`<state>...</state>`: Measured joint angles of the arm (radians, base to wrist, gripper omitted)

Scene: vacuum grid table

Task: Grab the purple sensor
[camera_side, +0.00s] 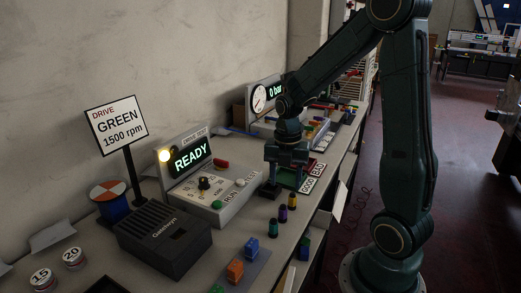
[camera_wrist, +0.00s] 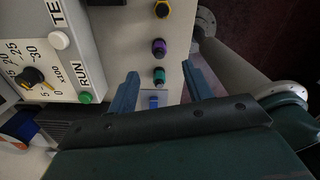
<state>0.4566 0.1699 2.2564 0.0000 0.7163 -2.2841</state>
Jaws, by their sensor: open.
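The purple sensor (camera_side: 283,214) is a small upright cylinder with a dark top on the bench near its front edge. It stands in a row between a yellow sensor (camera_side: 292,200) and a teal sensor (camera_side: 273,228). In the wrist view the purple sensor (camera_wrist: 158,48) appears just beyond my fingertips, while the teal sensor (camera_wrist: 158,76) appears between them. My gripper (camera_side: 283,184) is open and empty, pointing down above the bench, behind the row in the side view. Both fingers of my gripper (camera_wrist: 160,71) show in the wrist view.
The drive test console (camera_side: 215,192) with a READY display stands left of my gripper. A GOOD/BAD sorting tray (camera_side: 308,183) lies close on the right. A black box (camera_side: 165,240) and a plate with orange and blue blocks (camera_side: 240,268) are nearer the camera.

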